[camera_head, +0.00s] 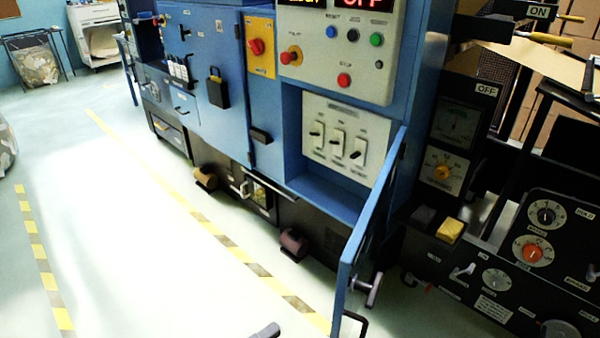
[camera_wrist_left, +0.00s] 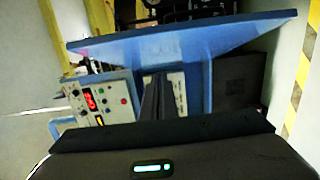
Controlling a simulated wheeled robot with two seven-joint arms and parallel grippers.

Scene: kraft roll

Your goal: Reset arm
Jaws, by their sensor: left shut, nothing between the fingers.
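My left gripper (camera_head: 266,331) shows only as a small grey tip at the bottom edge of the head view, over the pale floor. In the left wrist view its dark fingers (camera_wrist_left: 160,98) are together with nothing between them. The open blue door (camera_head: 366,235) of the machine stands to the right of the gripper, apart from it in the head view. Behind the door is a recess with a white panel of three switches (camera_head: 338,140). Most of my left arm is hidden, and my right gripper is out of view.
A control panel (camera_head: 340,50) with buttons and a red OFF display is above the recess. A dark console with knobs (camera_head: 535,250) and a yellow block (camera_head: 450,230) are at the right. The floor (camera_head: 130,240) at left is clear, with yellow striped lines.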

